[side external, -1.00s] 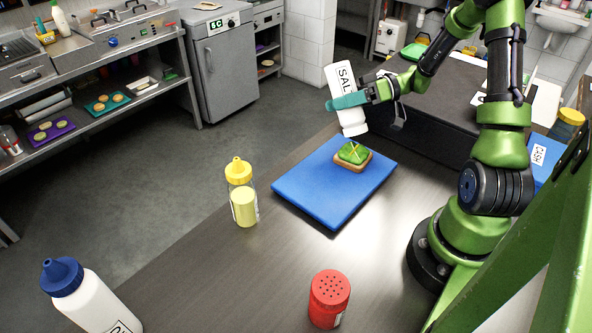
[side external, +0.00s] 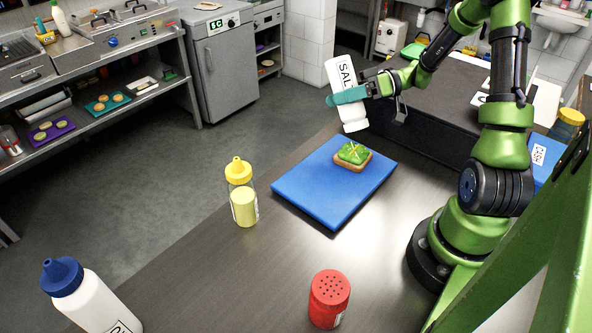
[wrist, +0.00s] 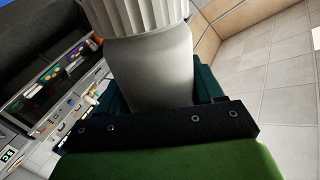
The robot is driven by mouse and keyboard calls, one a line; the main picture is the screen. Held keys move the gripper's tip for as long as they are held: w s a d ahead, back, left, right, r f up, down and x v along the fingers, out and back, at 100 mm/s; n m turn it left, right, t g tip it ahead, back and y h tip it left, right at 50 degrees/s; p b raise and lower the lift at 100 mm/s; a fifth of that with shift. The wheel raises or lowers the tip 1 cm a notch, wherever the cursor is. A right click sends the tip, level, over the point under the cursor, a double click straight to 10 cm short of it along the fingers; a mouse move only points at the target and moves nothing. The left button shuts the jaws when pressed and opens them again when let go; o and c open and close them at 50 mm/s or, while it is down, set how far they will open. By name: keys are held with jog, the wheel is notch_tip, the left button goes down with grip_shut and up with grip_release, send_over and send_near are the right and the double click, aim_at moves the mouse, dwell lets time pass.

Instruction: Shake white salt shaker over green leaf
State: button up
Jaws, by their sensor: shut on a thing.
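The white salt shaker (side external: 343,82), lettered "SAL", is in my gripper (side external: 347,96), whose teal fingers are shut on it. It is held upside down and slightly tilted, its cap pointing down, above the green leaf (side external: 352,153) and apart from it. The leaf lies on a slice of bread (side external: 352,166) on the blue board (side external: 318,195), with thin yellow strips on top. In the wrist view the shaker (wrist: 150,65) fills the middle, with its ribbed cap at the top. The leaf is not visible there.
A yellow-capped bottle (side external: 243,200) stands left of the board. A red shaker (side external: 329,298) and a white bottle with blue cap (side external: 90,300) stand at the front. The dark counter (side external: 250,285) between them is clear. A grey fridge (side external: 222,70) stands behind.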

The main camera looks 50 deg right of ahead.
jog(key=shift+f, duration=0.7)
jog(key=shift+r, duration=0.1)
jog(key=shift+r, duration=1.7)
jog(key=shift+f, duration=1.8)
jog(key=shift+r, duration=0.1)
jog(key=shift+r, duration=1.7)
